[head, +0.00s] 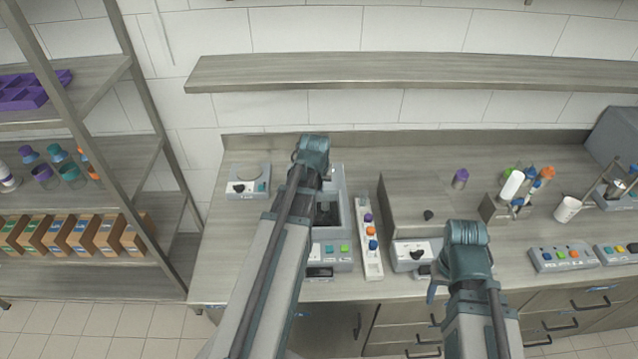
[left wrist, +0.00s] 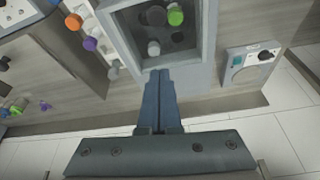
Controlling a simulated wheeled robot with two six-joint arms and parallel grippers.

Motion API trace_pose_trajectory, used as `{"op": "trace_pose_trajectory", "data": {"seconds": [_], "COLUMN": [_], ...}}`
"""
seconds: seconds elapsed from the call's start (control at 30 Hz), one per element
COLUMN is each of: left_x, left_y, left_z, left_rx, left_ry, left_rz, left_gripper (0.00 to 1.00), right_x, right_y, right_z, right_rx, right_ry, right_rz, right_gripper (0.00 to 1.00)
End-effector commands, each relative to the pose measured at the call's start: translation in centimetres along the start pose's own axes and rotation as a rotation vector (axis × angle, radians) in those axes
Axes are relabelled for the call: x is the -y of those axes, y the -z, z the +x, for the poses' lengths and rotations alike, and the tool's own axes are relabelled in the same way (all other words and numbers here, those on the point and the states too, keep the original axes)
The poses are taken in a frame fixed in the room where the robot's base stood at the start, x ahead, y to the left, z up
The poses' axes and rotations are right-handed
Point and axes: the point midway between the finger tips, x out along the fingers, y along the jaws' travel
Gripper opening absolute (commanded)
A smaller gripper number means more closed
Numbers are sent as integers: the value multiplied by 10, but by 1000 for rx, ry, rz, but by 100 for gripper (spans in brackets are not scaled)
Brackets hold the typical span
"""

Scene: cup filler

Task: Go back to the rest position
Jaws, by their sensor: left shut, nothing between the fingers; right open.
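My left gripper (left wrist: 159,76) is shut and empty in the left wrist view. Its fingertips are over the near rim of a grey open-topped box (left wrist: 209,35). In the head view my left arm reaches far over the counter to this box (head: 338,180), and the wrist hides most of the fingers. My right gripper (head: 433,291) is at the counter's front edge in the head view, beside a small device with a black knob (head: 415,250). It is open; I see nothing in it, though its arm partly hides it.
A white strip with several coloured caps (head: 372,262) lies right of the box. A small device with a dial (head: 248,182) stands on the left. A rack of bottles (head: 490,207), a white cup (head: 567,208) and button panels (head: 563,257) are right. A wall shelf (head: 420,72) runs above.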

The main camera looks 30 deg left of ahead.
Motion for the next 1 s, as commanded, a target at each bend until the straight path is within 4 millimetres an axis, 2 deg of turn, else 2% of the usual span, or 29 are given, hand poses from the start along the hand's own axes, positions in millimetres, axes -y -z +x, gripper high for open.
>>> {"op": "trace_pose_trajectory", "data": {"seconds": [0.03, 0.1, 0.43, 0.57, 0.67, 0.8, 0.9, 1.0], "left_x": [0, 0, 0, -19, -57, -120, -156, -180], "left_y": [1, 0, 0, -15, -47, -114, -164, -209], "left_z": [-9, -12, -10, -4, 7, 19, 24, 25], "left_rx": [0, 0, 0, 20, 64, 154, 216, 268], "left_ry": [0, 0, 0, -8, -22, -38, -40, -38], "left_rz": [0, 0, 1, 39, 125, 301, 426, 538], "left_gripper": [0, 0, 0, 0, 0, 0, 0, 0], "right_x": [-1, -1, -1, 0, 2, 4, 6, 8], "right_y": [-1, -1, -1, 0, 1, 3, 4, 5], "right_z": [-9, -11, -10, 0, 18, 48, 67, 83], "right_rx": [0, 0, 0, 0, 0, 0, 0, 0], "right_ry": [0, 0, 0, 0, 0, -1, -1, -2], "right_rz": [1, 2, 2, 1, 0, -3, -6, -8], "right_gripper": [50, 50, 50, 50, 50, 50, 50, 50]}}
